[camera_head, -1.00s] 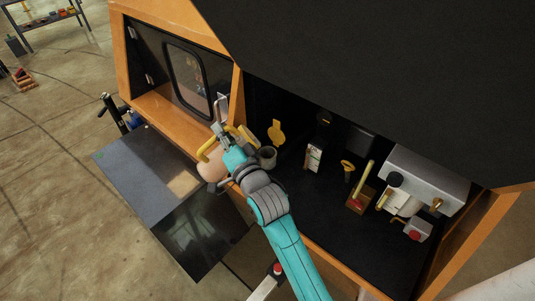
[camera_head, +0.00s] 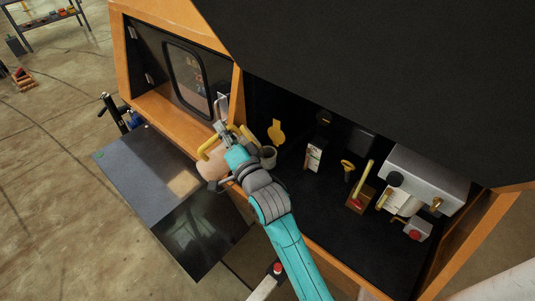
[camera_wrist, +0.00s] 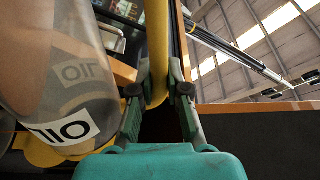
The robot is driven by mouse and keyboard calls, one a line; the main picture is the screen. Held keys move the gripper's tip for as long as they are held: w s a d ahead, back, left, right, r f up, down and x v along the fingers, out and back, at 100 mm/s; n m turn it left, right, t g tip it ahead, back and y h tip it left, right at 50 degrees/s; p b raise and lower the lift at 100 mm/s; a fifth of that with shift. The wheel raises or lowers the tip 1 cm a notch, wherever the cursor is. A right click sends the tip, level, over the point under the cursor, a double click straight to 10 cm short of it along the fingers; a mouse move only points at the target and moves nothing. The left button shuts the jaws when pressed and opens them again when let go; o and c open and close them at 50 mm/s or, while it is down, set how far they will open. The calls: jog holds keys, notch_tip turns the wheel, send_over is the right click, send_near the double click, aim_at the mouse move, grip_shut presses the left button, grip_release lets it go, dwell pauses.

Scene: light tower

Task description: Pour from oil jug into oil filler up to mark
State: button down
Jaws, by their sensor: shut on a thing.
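The oil jug (camera_head: 211,168) is a tan, see-through vessel with yellow parts, held at the front edge of the open bay. In the wrist view the jug (camera_wrist: 55,65) fills the left side, with an OIL label and a yellow handle (camera_wrist: 157,45). My gripper (camera_wrist: 160,88) is shut on that handle; in the head view the gripper (camera_head: 222,143) is partly covered by my wrist. A grey round neck (camera_head: 268,156), likely the oil filler, stands just right of my wrist, beside an upright yellow flap (camera_head: 276,131). The jug's spout, any oil stream and the fill mark cannot be made out.
The orange cabinet frame (camera_head: 160,107) borders the bay at left. Inside, to the right, are a white labelled part (camera_head: 314,156), a yellow-handled dipstick (camera_head: 348,166), a yellow lever (camera_head: 365,178) and a silver box (camera_head: 430,180). A dark panel hangs overhead.

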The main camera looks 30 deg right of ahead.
aim_at(212, 138)
jog(key=shift+d+r+m+p, duration=0.3)
jog(key=shift+d+m+p, duration=0.15)
jog(key=shift+m+p, duration=0.15)
dwell(2.8)
